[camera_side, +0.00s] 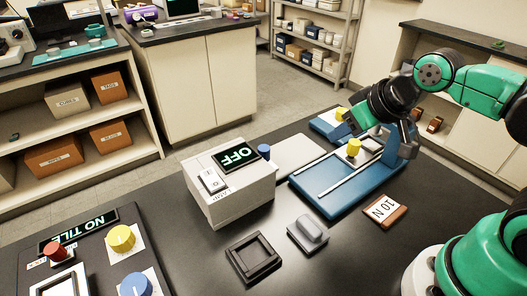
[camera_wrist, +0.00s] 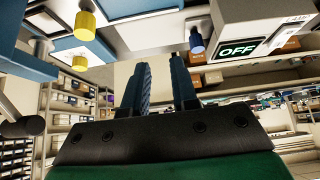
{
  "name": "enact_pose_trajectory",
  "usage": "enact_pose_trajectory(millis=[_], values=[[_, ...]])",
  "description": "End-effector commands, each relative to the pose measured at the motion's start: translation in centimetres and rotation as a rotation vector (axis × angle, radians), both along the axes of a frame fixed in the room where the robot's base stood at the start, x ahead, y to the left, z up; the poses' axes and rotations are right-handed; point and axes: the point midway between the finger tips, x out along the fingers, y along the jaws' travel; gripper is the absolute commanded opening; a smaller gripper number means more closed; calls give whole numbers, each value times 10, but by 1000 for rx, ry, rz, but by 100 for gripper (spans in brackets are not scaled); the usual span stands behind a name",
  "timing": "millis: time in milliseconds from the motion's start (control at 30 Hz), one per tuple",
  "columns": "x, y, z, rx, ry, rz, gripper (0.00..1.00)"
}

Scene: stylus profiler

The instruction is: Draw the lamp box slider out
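The lamp box (camera_side: 228,188) is a pale box standing on the dark bench left of centre in the side view. Its sloped top has a sign reading OFF (camera_side: 236,155) and a white switch plate. A blue knob (camera_side: 263,151) shows at its far right side. In the wrist view the lamp box (camera_wrist: 262,22) is at the upper right, with the blue knob (camera_wrist: 196,41) to its left. My gripper (camera_wrist: 161,64) is empty, its two fingers apart, and the knob is beyond the fingertips, not between them. In the side view my gripper is right of the lamp box, above the blue stage.
A blue stage (camera_side: 327,198) with rails and a yellow knob (camera_side: 354,147) stands right of the lamp box. A pale slab (camera_side: 298,152) lies between them. A black tray (camera_side: 254,258), a grey block (camera_side: 308,232) and a 10 N tile (camera_side: 385,211) are in front.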

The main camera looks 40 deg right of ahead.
Motion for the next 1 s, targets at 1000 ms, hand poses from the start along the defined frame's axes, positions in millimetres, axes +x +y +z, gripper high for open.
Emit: enact_pose_trajectory(millis=[1000], values=[[133,67,-45,-401,526,1255,65]])
